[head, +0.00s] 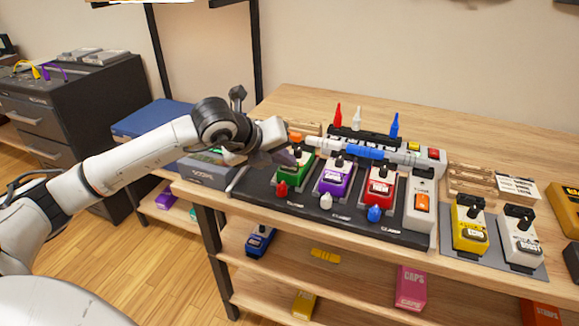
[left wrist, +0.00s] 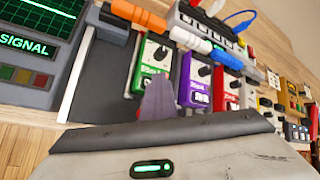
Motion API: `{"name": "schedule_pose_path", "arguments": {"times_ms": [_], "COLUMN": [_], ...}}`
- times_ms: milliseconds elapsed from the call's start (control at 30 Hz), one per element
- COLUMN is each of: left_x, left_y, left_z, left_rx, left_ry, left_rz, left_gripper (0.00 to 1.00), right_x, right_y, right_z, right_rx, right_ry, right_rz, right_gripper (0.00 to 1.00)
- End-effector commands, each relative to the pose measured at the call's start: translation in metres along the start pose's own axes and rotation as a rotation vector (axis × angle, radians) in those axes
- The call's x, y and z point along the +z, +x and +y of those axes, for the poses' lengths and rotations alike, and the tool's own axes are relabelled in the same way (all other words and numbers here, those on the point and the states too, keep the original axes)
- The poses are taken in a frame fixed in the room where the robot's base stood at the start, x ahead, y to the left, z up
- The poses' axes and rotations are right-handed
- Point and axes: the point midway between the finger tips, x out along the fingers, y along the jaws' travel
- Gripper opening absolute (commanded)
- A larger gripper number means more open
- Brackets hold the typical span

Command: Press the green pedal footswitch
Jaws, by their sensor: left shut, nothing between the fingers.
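The green pedal (head: 292,174) sits at the left end of a row on a dark pedalboard (head: 330,222), left of a purple pedal (head: 335,178) and a red pedal (head: 379,189). My left gripper (head: 284,157) is shut and empty, at the upper left of the green pedal and partly in front of it. In the left wrist view, the shut fingertips (left wrist: 158,98) overlap the lower part of the green pedal (left wrist: 155,54) and hide its footswitch area. I cannot tell whether they touch it. My right gripper is not in view.
Red, white and blue plugs stand before and behind the pedals. A blue-and-white cable piece (head: 362,152) lies behind them. A scope (head: 205,170) stands left of the board. Yellow (head: 469,228) and white (head: 520,240) pedals stand to the right. Lower shelves hold more pedals.

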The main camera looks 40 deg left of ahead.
Motion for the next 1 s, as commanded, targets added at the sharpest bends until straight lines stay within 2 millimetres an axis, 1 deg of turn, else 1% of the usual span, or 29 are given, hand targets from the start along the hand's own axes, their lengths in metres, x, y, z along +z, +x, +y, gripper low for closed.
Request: {"name": "schedule_pose_path", "arguments": {"times_ms": [233, 667, 1000], "left_x": [0.006, 0.009, 0.025], "left_y": [-0.009, -0.013, -0.035], "left_z": [-0.006, -0.009, -0.026], "left_rx": [0.001, -0.001, -0.001], "left_ry": [0.0, 0.0, 0.001], "left_rz": [0.003, 0.0, 0.0], "left_gripper": [0.0, 0.0, 0.0], "right_x": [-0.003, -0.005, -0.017], "right_y": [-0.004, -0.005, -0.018], "right_z": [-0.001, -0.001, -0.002], "right_rx": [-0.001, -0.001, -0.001], "right_ry": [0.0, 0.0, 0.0], "right_rz": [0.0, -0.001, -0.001], "right_gripper": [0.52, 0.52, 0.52]}}
